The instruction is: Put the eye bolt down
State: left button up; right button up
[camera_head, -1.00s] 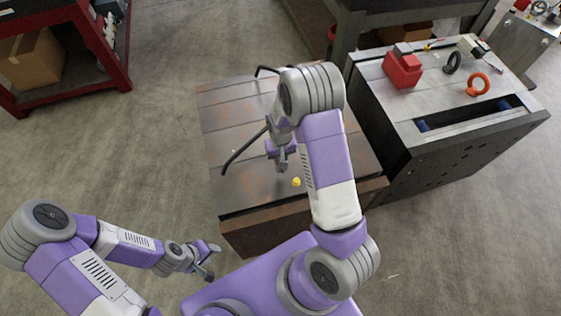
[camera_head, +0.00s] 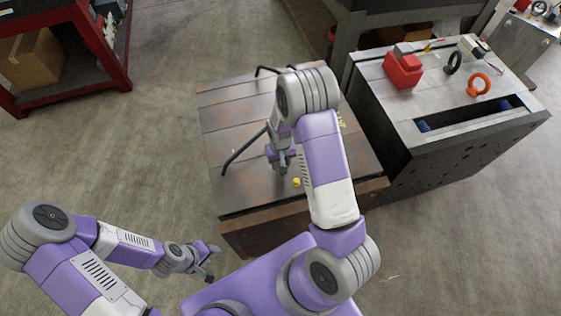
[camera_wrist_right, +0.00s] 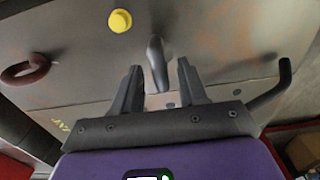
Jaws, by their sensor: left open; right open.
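My right gripper (camera_head: 280,164) is open over the brown mould base (camera_head: 232,104), with its fingers pointing down. In the right wrist view a grey, narrow piece (camera_wrist_right: 157,62) stands between the two spread fingers, with a gap on either side; it looks like an eye bolt seen edge-on. A dark reddish ring (camera_wrist_right: 25,70), also like an eye bolt, is on the block at the left of that view; my arm hides it in the head view. My left gripper (camera_head: 211,262) is open and empty, low at the left, away from the block.
A yellow knob (camera_head: 297,182) sits near my right gripper. Black bent bars (camera_head: 243,151) rise at the block's left edge. The grey block (camera_head: 440,112) at right carries a red part (camera_head: 403,70), a black ring (camera_head: 453,62) and an orange ring (camera_head: 479,84).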

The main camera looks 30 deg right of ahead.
jog(key=shift+r, duration=0.15)
notch_tip(320, 180, up, 12)
jog(key=f+p, duration=0.1)
jog(key=p, duration=0.1)
jog(key=s+a+f+y, duration=0.4)
jog(key=s+a+f, duration=1.1)
jog(key=s+a, duration=0.1)
jog(key=shift+t, duration=0.3)
